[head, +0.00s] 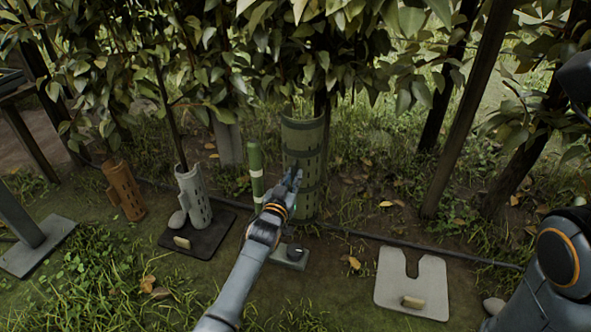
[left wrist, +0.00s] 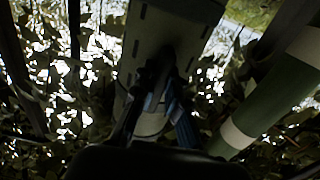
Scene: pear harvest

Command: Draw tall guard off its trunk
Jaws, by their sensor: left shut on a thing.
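The tall guard (head: 304,135) is a green, slotted tube standing upright around a trunk in the middle of the head view. Leaves hide the trunk above it. My left gripper (head: 292,180) is at the guard's near side, about mid-height, and is shut on it. In the left wrist view the gripper (left wrist: 162,88) has its fingers against the guard (left wrist: 172,30), which fills the upper middle; the exact contact is too dark to see. My right arm shows at the right edge of the head view, but its gripper is out of view.
A green post with pale bands (head: 256,172) stands close left of the guard. A grey guard (head: 195,197) stands on a dark mat (head: 218,235), and a brown guard (head: 125,190) farther left. A pale notched mat (head: 430,282) lies right. A dark hose (head: 440,253) crosses the ground.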

